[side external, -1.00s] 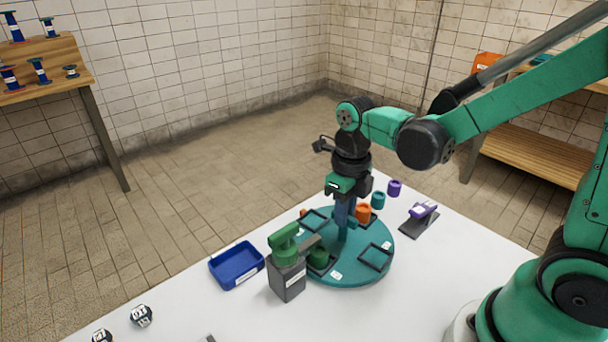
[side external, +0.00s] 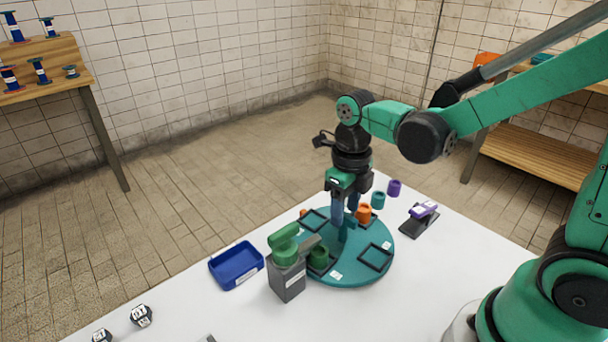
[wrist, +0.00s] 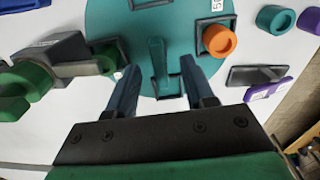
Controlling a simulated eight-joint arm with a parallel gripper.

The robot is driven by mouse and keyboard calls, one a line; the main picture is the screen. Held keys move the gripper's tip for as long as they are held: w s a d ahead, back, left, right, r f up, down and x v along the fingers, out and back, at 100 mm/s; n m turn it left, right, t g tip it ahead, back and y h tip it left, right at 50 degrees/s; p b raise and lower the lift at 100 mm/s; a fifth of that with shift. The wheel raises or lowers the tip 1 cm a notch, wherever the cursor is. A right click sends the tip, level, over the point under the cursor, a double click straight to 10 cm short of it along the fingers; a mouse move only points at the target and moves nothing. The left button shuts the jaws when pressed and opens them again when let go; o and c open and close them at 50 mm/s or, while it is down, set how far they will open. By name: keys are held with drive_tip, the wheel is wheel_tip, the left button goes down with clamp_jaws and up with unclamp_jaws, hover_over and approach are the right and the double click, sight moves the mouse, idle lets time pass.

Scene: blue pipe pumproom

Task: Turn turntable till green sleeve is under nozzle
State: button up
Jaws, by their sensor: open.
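The teal turntable (side external: 352,273) carries square frames and a raised teal handle (wrist: 158,68) at its middle. The green sleeve (side external: 319,256) sits in a frame at the turntable's left side, at the tip of the grey nozzle (side external: 309,244), which partly covers it. It also shows in the wrist view (wrist: 106,57); exact alignment under the nozzle is hard to tell. An orange sleeve (side external: 363,213) sits in a frame at the back. My gripper (side external: 345,218) is open over the turntable, its blue fingers on either side of the handle, with gaps in the wrist view (wrist: 158,64).
The green-headed dispenser (side external: 287,279) stands left of the turntable, with a blue tray (side external: 236,267) behind it. Teal (side external: 378,200) and purple (side external: 394,187) sleeves and a purple-topped stand (side external: 420,218) are behind right. The front of the white table is mostly clear.

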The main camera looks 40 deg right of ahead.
sight(374, 241)
drive_tip(key=shift+r, duration=2.45)
drive_tip(key=shift+d, duration=0.1)
drive_tip(key=c, duration=0.4)
drive_tip(key=shift+d+n, duration=0.25)
drive_tip(key=shift+n, duration=0.15)
clamp_jaws()
drive_tip(key=s+d+n+y, duration=0.35)
drive_tip(key=d+n, duration=0.85)
drive_tip(key=n, duration=0.5)
drive_tip(key=shift+g+y, duration=0.3)
drive_tip(key=shift+y, duration=0.15)
drive_tip(key=x, duration=1)
drive_tip(key=shift+w, duration=0.2)
drive_tip(key=shift+s+a, duration=0.15)
drive_tip(key=shift+a, duration=1.05)
drive_tip(key=shift+s+a, duration=0.1)
drive_tip(key=shift+a, duration=0.7)
